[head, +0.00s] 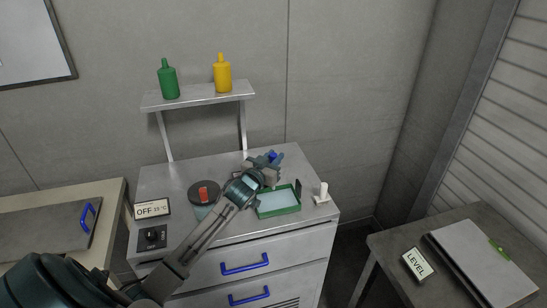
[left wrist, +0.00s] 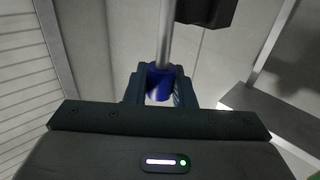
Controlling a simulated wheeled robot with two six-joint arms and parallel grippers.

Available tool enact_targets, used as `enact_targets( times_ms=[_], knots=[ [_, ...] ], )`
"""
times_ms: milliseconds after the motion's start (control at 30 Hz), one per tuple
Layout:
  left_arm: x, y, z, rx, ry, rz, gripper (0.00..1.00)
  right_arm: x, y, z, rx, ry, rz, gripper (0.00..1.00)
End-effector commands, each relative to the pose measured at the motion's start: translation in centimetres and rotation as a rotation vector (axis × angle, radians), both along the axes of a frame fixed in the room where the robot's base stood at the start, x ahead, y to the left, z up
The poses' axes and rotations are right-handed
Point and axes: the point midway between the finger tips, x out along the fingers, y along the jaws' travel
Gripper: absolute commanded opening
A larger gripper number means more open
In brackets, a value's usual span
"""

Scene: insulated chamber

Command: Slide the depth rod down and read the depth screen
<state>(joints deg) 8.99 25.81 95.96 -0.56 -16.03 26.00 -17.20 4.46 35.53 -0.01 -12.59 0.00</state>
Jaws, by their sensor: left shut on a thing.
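My left gripper (head: 266,163) is above the back part of the metal cabinet top, behind the green tray. In the left wrist view my left gripper (left wrist: 158,88) is shut on the blue grip (left wrist: 158,76) of a thin grey rod (left wrist: 165,38). In the head view a bit of the blue grip (head: 272,155) shows at the fingertips; my gripper and arm hide the rod. A black block (left wrist: 206,10) is beside the rod in the wrist view. I cannot make out a depth reading in either view. My right gripper is not in view.
The green tray (head: 280,212) holds something pale blue. A white post (head: 323,192) stands right of it. A red-topped dark round thing (head: 204,193), a sign reading OFF 23 °C (head: 152,209) and a knob box (head: 152,238) are left. Two bottles stand on the shelf (head: 198,97).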

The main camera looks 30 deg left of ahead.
Motion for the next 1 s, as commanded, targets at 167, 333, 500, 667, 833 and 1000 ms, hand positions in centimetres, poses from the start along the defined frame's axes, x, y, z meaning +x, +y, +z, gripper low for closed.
enact_targets(
  times_ms=[167, 333, 500, 667, 833, 1000],
  knots=[
    [0.0, 0.0, -2.8, 0.001, -0.001, 0.000, 0.00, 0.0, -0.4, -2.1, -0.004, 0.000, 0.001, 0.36],
    [0.0, 0.0, -2.7, 0.001, -0.001, 0.000, 0.00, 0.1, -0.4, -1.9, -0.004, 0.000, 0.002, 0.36],
    [0.0, 0.0, -2.7, 0.001, -0.001, 0.000, 0.28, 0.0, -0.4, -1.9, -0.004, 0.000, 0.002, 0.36],
    [0.0, 0.0, -2.7, 0.001, -0.001, 0.000, 0.43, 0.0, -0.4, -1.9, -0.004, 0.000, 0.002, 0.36],
    [0.0, 0.0, -2.7, 0.000, -0.001, 0.000, 0.43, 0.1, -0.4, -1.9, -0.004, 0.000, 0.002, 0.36],
    [-1.0, -0.1, -3.0, 0.002, 0.000, -0.001, 0.43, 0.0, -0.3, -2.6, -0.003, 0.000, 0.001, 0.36]
  ],
)
